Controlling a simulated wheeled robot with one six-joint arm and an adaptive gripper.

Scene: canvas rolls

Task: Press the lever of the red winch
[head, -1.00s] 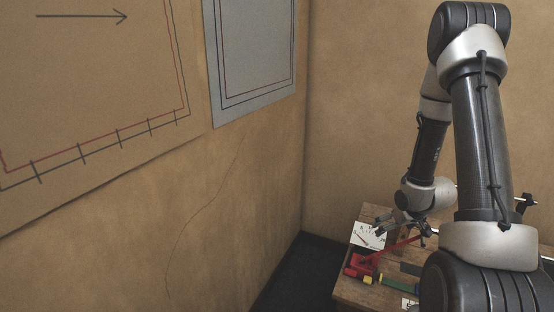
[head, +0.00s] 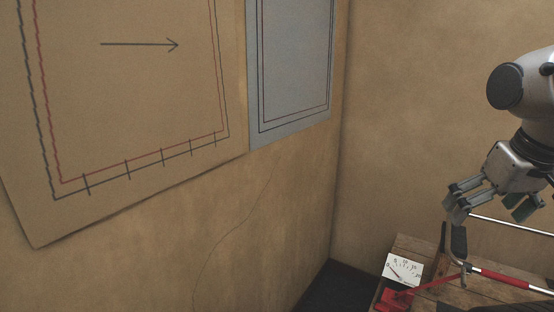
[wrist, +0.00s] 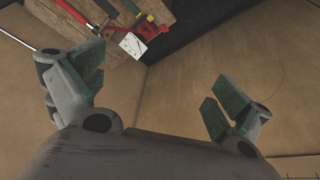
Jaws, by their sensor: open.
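The red winch (head: 397,300) sits low in the head view, cut by the bottom edge. A thin red bar (head: 438,284), apparently its lever, slants up to the right from it. In the wrist view the red winch (wrist: 148,29) is at the top, beyond my fingers. My gripper (head: 493,207) is open and empty, above and to the right of the winch, apart from it. Its two fingers with green pads are spread wide in the wrist view (wrist: 152,96).
A wooden table (head: 420,243) carries the winch and a white card with a dial (head: 404,268). A pale rod (head: 510,226) runs beside my gripper, and a red-and-white rod (head: 500,278) lies lower. Walls (head: 440,110) stand behind and left.

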